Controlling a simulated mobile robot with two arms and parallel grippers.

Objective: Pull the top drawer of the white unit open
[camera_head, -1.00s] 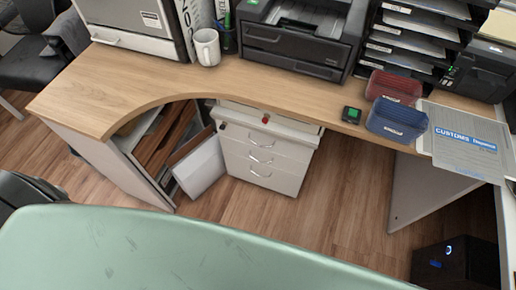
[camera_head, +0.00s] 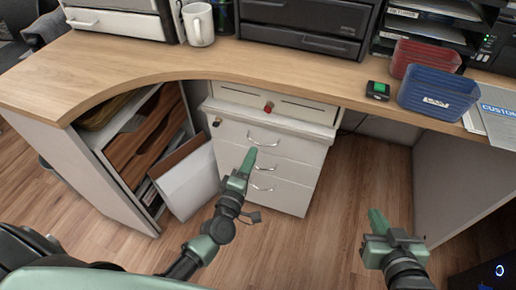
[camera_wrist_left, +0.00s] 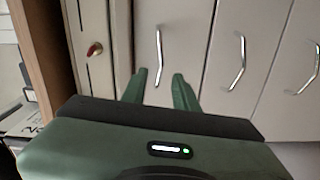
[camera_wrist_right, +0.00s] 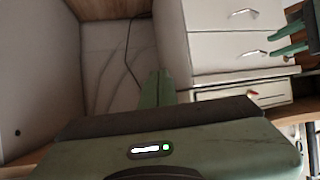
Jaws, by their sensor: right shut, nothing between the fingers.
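The white unit (camera_head: 232,150) stands under the desk, with several drawer fronts. Its top drawer (camera_head: 285,146) looks shut and has a silver bow handle (camera_head: 262,142). My left gripper (camera_head: 250,160) is in front of the drawer fronts, just below that handle in the head view. In the left wrist view its two fingers (camera_wrist_left: 160,88) are spread and empty, pointing at the top drawer's handle (camera_wrist_left: 158,56). They look apart from it. My right gripper (camera_head: 377,222) is shut and empty, over the floor right of the unit. It also shows in the right wrist view (camera_wrist_right: 157,85).
A panel with a red knob (camera_head: 268,108) lies above the drawers, under the desk top (camera_head: 130,70). A white box-like thing (camera_head: 188,180) leans beside the unit's left side. The floor (camera_head: 345,195) right of the unit is clear. A desk side panel (camera_head: 460,180) stands further right.

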